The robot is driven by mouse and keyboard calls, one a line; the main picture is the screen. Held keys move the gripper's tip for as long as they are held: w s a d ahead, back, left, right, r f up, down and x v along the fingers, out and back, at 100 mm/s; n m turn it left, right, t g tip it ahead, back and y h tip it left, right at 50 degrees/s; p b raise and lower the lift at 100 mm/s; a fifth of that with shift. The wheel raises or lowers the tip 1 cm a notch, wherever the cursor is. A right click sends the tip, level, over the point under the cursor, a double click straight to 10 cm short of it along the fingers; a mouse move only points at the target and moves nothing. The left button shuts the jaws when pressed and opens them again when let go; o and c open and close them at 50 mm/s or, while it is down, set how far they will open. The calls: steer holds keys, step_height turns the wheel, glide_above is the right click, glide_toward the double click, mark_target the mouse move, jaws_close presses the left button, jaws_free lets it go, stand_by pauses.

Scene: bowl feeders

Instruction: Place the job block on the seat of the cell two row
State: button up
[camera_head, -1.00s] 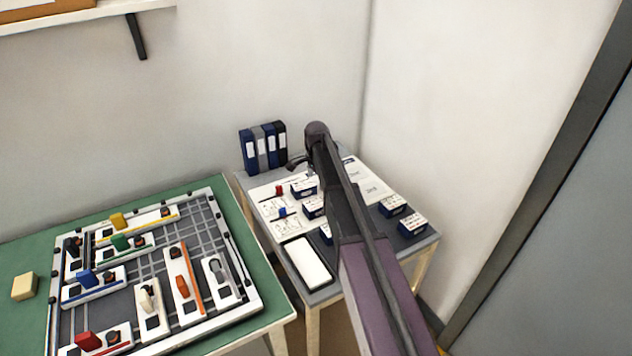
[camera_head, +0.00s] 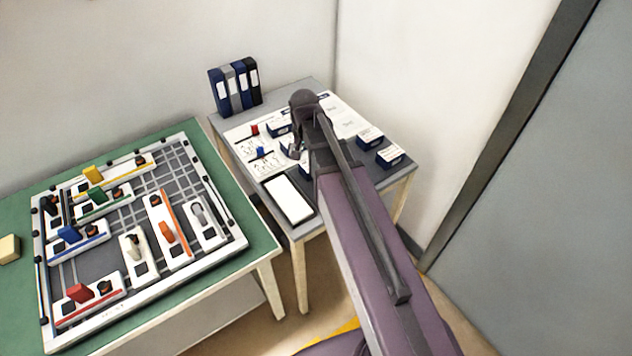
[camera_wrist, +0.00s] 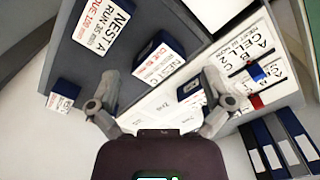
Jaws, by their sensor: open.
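In the wrist view, several dark blue blocks with white printed labels lie below my gripper (camera_wrist: 160,92). The large one at top left (camera_wrist: 104,22) reads "NEST A". Another labelled block (camera_wrist: 160,62) lies ahead of and between my fingers, with no visible contact. My gripper is open and empty; it also shows in the head view (camera_head: 297,149), above the far table. A white card marked "CELL 2" (camera_wrist: 250,42) is at upper right, with a blue piece (camera_wrist: 257,73) and a red piece (camera_wrist: 256,102) beside it. Which block is the job block cannot be told.
Binders (camera_head: 234,86) stand at the back of the grey table (camera_head: 318,222). A white tablet-like panel (camera_head: 288,199) lies at its front. Two labelled blocks (camera_head: 370,138) (camera_head: 390,156) sit at the right. A green table (camera_head: 240,258) holds a framed board (camera_head: 225,252) with coloured pieces.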

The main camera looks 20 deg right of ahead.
steer(key=s+n, duration=0.5)
steer(key=s, duration=0.5)
steer(key=shift+s, duration=0.4)
